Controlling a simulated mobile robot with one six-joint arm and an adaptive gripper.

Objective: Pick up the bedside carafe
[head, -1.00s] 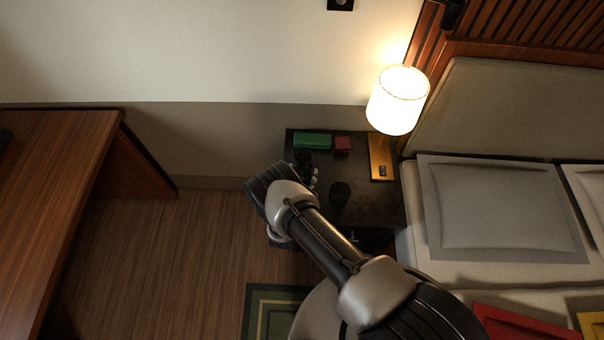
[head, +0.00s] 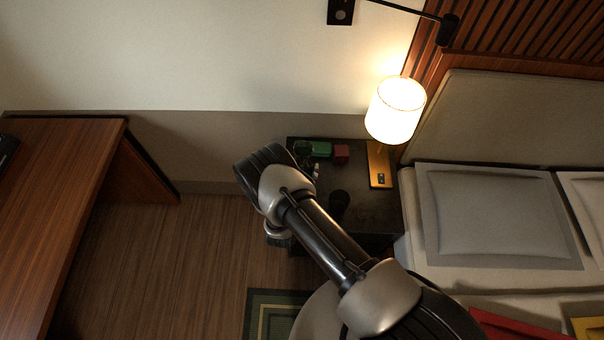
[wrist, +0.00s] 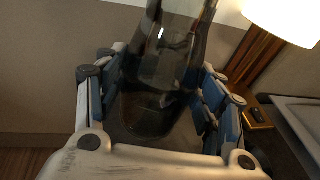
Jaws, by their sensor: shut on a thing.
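The bedside carafe is a dark, see-through glass vessel. In the wrist view the carafe (wrist: 160,95) stands between the blue-padded fingers of my gripper (wrist: 162,88), which is shut on its sides. Its top runs out of the frame. In the head view the carafe (head: 302,149) is a small dark shape over the back left of the nightstand (head: 370,215), partly covering a green box. My gripper (head: 309,167) is mostly hidden behind my own wrist there. The carafe's base and any gap below it are hidden in the head view.
The green box (head: 322,149) and a red box (head: 341,153) lie at the nightstand's back. A dark cup (head: 339,203) stands close to my arm. Floor is clear at left.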

